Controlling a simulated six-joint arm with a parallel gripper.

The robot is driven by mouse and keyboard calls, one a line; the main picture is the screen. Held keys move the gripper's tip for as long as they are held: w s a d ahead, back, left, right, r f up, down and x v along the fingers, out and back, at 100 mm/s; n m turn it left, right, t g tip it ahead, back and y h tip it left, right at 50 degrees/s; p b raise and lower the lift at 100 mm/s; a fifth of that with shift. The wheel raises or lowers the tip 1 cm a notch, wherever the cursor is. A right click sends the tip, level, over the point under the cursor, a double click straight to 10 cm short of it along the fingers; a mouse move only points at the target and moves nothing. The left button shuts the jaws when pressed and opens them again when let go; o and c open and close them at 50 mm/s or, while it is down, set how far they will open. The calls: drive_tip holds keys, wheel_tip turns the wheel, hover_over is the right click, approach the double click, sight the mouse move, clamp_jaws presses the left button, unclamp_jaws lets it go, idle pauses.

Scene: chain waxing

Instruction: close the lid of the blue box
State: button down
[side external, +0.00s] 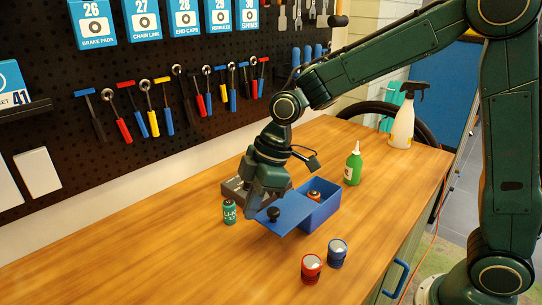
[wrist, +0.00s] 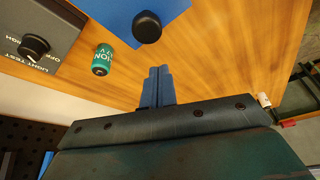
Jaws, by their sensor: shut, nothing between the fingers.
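The blue box (side external: 322,214) stands on the wooden bench in the side view, with its right part uncovered. Its flat blue lid (side external: 290,205) lies to the left, covering part of the box and reaching out past it. The lid has a black knob (side external: 273,214); lid (wrist: 108,12) and knob (wrist: 147,27) also show in the wrist view. My gripper (side external: 250,213) is shut and empty, pointing down beside the lid's left side. In the wrist view its blue fingertips (wrist: 157,72) are together, apart from the knob. Whether they touch the lid cannot be told.
A green battery (side external: 229,211) stands left of my gripper, and a grey test unit (wrist: 38,40) is behind it. An orange-and-dark item (side external: 314,195) sits in the box. A red can (side external: 311,267), a blue can (side external: 337,252) and a green bottle (side external: 353,167) stand nearby. The front-left bench is clear.

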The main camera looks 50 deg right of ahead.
drive_tip(key=shift+s+d+f, duration=0.1)
drive_tip(key=shift+s+d, duration=0.2)
drive_tip(key=shift+d, duration=0.25)
drive_tip(key=shift+s+d+f, duration=0.1)
drive_tip(key=shift+s+d, duration=0.15)
drive_tip(key=shift+d, duration=0.3)
hover_over(290, 201)
drive_tip(key=d, duration=0.2)
drive_tip(key=shift+s+a, duration=0.1)
drive_tip(key=shift+s, duration=0.3)
